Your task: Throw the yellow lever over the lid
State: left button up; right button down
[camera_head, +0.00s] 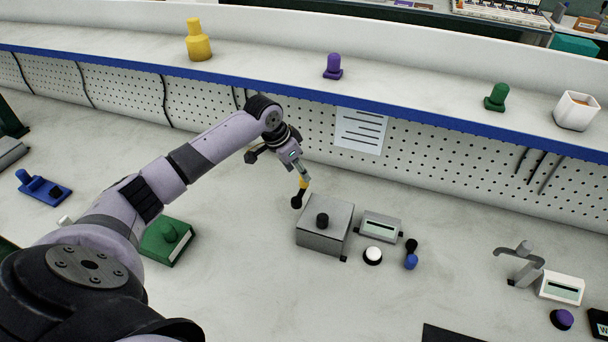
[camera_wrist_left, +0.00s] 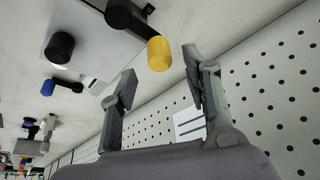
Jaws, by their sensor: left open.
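The yellow lever (camera_head: 303,184) stands at the back left corner of a grey box, with a black part at its lower end. In the left wrist view its yellow grip (camera_wrist_left: 160,54) is on a black arm, just beyond the gap between my fingertips. The box's grey lid (camera_head: 331,211) has a black knob (camera_head: 322,220) on top, also seen in the wrist view (camera_wrist_left: 60,47). My left gripper (camera_wrist_left: 158,80) is open, its fingers apart and nothing between them. In the head view it is just above the yellow grip and partly overlaps it. My right gripper is not in view.
Right of the box are a small display unit (camera_head: 381,225), a white button (camera_head: 373,255) and a blue-and-black switch (camera_head: 411,255). A green box (camera_head: 168,241) stands left, near my arm. A perforated panel (camera_head: 300,140) and blue-edged shelf (camera_head: 290,90) rise behind.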

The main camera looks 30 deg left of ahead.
pick_arm(q)
jog(key=x, duration=0.5)
jog(key=shift+f+p, duration=0.15)
jog(key=shift+p, duration=0.15)
jog(key=shift+c, duration=0.5)
grip_shut()
